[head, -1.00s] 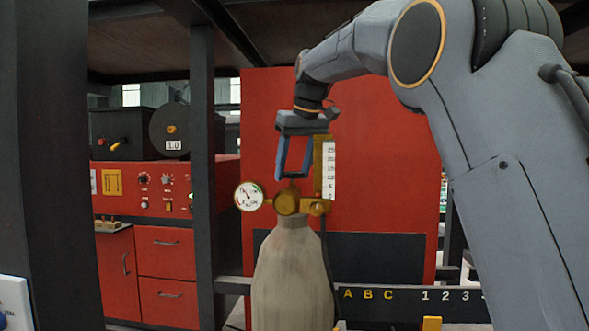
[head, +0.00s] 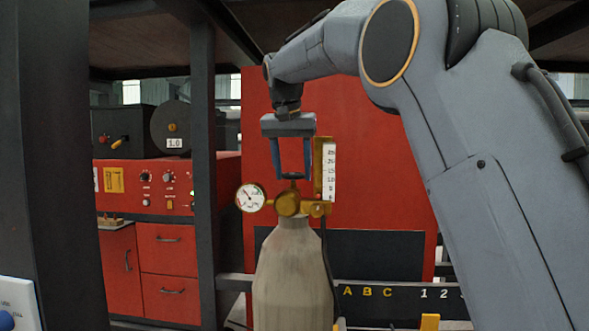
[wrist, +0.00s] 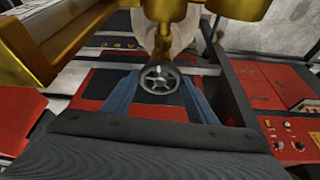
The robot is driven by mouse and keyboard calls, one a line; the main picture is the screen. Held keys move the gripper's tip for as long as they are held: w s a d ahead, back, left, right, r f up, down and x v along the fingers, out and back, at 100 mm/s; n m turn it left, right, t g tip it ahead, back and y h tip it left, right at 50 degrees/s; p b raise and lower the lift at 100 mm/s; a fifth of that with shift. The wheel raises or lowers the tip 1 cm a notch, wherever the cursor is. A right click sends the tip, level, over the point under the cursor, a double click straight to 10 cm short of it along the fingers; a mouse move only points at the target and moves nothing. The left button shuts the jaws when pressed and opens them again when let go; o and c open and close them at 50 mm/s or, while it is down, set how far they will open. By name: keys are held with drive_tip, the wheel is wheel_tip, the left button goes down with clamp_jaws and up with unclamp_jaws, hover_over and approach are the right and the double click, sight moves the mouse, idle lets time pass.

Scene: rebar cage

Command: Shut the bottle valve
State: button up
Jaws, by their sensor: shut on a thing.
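The beige gas bottle (head: 292,275) stands upright in the head view, with a brass valve body (head: 288,204) on its neck. A small dark handwheel (head: 291,177) sits on the valve's top stem; in the wrist view it shows as a spoked wheel (wrist: 159,78). My gripper (head: 291,173) points straight down over the bottle. Its two blue fingers (wrist: 160,84) are shut on the handwheel, one on each side.
A round gauge (head: 250,197) sticks out left of the valve, and a brass flow meter with a white scale (head: 329,171) stands close on its right. A dark post (head: 203,165) rises at left. A red panel (head: 375,180) is behind.

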drive_tip(key=m+h, duration=0.1)
drive_tip(key=m, duration=0.2)
drive_tip(key=m+g+h, duration=0.1)
drive_tip(key=m, duration=0.2)
drive_tip(key=shift+w+a+m, duration=0.1)
drive_tip(key=shift+w+m, duration=0.05)
drive_tip(key=shift+m, duration=0.15)
drive_tip(key=m+g+h, duration=0.1)
drive_tip(key=m+g, duration=0.1)
drive_tip(key=m, duration=0.3)
drive_tip(key=shift+m, duration=0.3)
drive_tip(key=o, duration=1.1)
drive_tip(key=shift+c, duration=0.2)
